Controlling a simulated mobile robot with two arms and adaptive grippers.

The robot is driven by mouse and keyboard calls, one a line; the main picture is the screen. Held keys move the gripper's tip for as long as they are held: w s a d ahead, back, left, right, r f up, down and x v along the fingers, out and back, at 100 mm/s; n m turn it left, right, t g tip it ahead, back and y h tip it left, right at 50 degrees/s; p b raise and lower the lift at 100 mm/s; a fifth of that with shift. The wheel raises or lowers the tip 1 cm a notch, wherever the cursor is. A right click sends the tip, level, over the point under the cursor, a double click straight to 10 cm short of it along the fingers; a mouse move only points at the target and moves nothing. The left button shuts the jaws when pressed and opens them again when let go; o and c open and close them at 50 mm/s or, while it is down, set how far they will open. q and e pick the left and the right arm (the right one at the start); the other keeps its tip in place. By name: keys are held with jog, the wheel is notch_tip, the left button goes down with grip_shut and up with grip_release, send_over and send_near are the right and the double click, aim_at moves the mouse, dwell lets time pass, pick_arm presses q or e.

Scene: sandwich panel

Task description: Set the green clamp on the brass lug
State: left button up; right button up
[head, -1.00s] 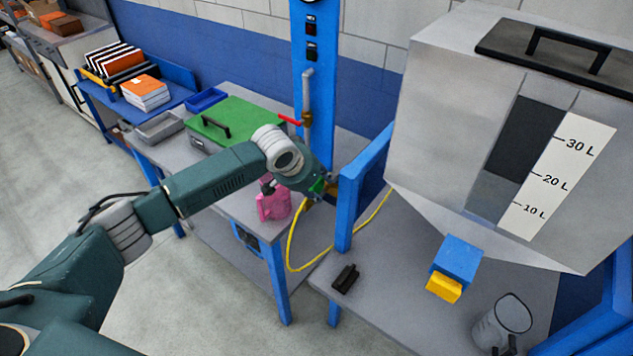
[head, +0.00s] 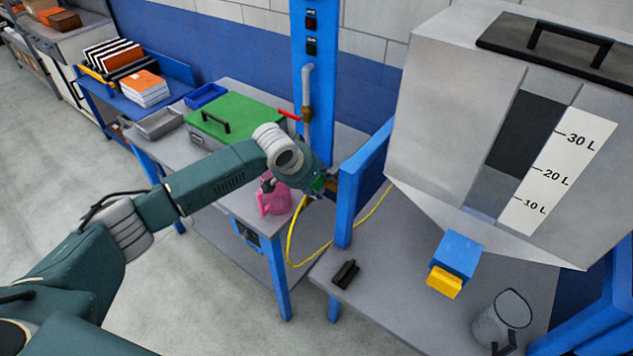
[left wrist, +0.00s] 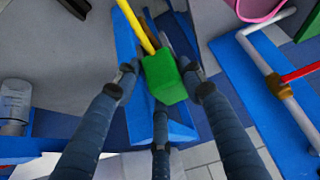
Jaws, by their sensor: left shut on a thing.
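In the head view only a small green patch of the clamp (head: 317,186) shows, past the wrist. A small brass-coloured patch (head: 332,186) shows just right of the gripper. I cannot tell if it is the brass lug, or whether the clamp touches it. My right gripper is not in view.
A yellow hose (head: 292,240) hangs down close to the gripper. A pink jug (head: 273,199) stands just below left of it. A blue frame (head: 347,205) stands close on the right. A black block (head: 345,273) lies on the right bench.

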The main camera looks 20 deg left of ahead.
pick_arm(q)
jog(key=shift+f, duration=0.25)
jog(key=o, duration=1.3)
